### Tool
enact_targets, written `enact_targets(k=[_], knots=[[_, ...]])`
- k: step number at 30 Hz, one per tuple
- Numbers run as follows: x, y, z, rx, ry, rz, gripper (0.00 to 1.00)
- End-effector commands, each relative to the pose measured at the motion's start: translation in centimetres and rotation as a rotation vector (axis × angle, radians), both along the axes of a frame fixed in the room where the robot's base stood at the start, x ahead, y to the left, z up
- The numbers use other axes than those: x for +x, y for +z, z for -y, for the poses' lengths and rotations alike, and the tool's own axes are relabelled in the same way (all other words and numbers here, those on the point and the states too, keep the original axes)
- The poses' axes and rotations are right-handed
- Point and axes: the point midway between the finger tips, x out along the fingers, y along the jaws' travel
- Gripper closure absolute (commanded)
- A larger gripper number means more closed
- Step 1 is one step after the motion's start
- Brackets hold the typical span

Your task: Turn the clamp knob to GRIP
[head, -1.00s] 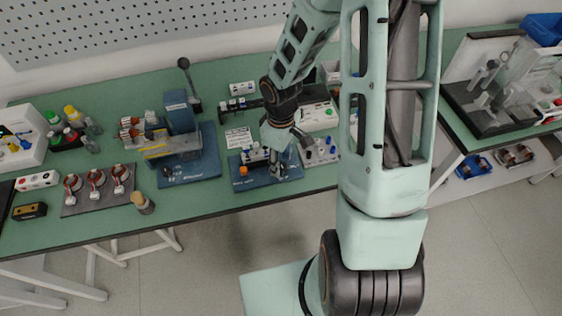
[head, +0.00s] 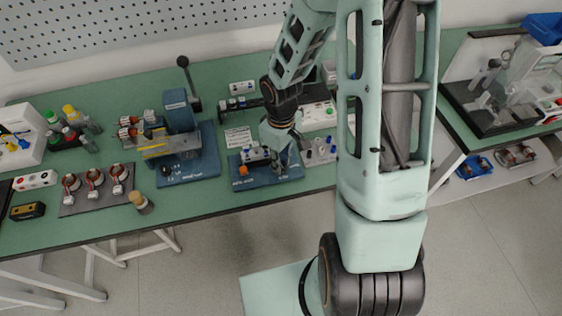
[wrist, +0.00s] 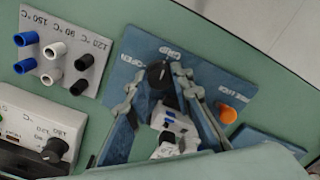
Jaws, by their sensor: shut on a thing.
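The clamp knob (wrist: 159,74) is black and stands on a blue base plate (wrist: 215,84) marked OPEN and GRIP. My gripper (wrist: 160,75) is shut on the knob, with one finger on each side of it, in the wrist view. The knob sits close to the GRIP lettering; which mark it points to I cannot tell. A white and blue clamped part (wrist: 176,131) lies behind it, and an orange knob (wrist: 228,114) stands at the side. In the head view my gripper (head: 284,166) is over the right part of the blue plate (head: 262,186) and hides the knob.
A panel with blue, white and black plugs (wrist: 65,50) and a box with a black dial (wrist: 54,149) stand close by. In the head view, a blue press (head: 180,112) and a dark mat with ring-shaped parts (head: 96,206) are to the left.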

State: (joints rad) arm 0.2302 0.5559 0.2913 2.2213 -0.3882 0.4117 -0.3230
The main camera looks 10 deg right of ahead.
Motion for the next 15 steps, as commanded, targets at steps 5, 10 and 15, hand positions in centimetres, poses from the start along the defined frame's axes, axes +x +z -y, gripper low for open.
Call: enact_targets(k=[5, 10, 15], knots=[[0.03, -0.12, 0.01, -0.001, -0.121, 0.001, 1.00], [0.01, 0.01, 0.02, 0.000, -0.131, 0.000, 1.00], [0.01, 0.01, 0.02, 0.000, -0.130, 0.000, 0.72]])
